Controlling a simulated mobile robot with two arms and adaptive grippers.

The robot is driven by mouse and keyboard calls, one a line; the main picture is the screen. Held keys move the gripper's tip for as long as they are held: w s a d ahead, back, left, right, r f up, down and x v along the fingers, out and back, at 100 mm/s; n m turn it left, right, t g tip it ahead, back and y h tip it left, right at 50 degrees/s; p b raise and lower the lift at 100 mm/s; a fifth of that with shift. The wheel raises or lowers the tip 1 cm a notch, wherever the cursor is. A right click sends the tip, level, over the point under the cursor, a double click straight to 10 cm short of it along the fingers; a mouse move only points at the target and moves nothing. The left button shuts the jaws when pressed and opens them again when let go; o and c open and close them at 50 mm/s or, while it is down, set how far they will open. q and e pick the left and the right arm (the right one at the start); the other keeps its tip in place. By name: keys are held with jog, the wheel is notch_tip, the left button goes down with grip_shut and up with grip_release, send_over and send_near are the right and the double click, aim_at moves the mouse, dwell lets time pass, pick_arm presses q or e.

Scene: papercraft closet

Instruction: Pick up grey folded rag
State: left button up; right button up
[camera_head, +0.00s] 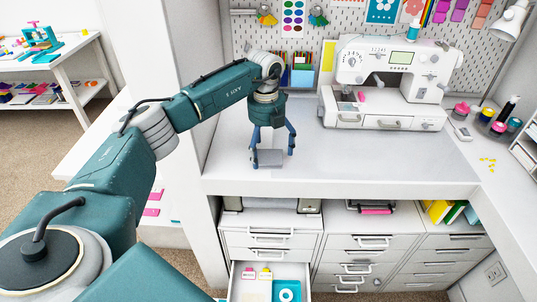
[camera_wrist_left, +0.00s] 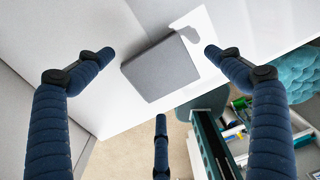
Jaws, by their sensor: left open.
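The grey folded rag (camera_head: 270,158) lies flat on the white desktop near its front edge. In the left wrist view the rag (camera_wrist_left: 160,68) is a grey square, slightly turned, close to the desk edge. My left gripper (camera_head: 272,160) is above the rag, pointing down, with its blue fingers spread on either side of it. In the left wrist view the left gripper (camera_wrist_left: 158,75) is open, with fingertips left and right of the rag and a third finger below it. Nothing is between the fingers in its grasp. My right gripper is not in view.
A white sewing machine (camera_head: 388,85) stands on the desk to the right. Thread spools (camera_head: 487,115) sit further right. A white partition (camera_head: 175,70) rises left of the desk. The desktop around the rag is clear.

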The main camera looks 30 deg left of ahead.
aim_at(268, 156)
pick_arm(q)
jog(key=shift+f, duration=0.85)
jog(key=c, duration=1.1)
jog(key=shift+c, duration=0.2)
jog(key=shift+r, duration=0.15)
jog(key=shift+w+r, duration=0.1)
jog(key=shift+r, duration=0.4)
notch_tip(268, 156, up, 19)
jog(key=b, duration=0.3)
jog(key=shift+f, duration=0.1)
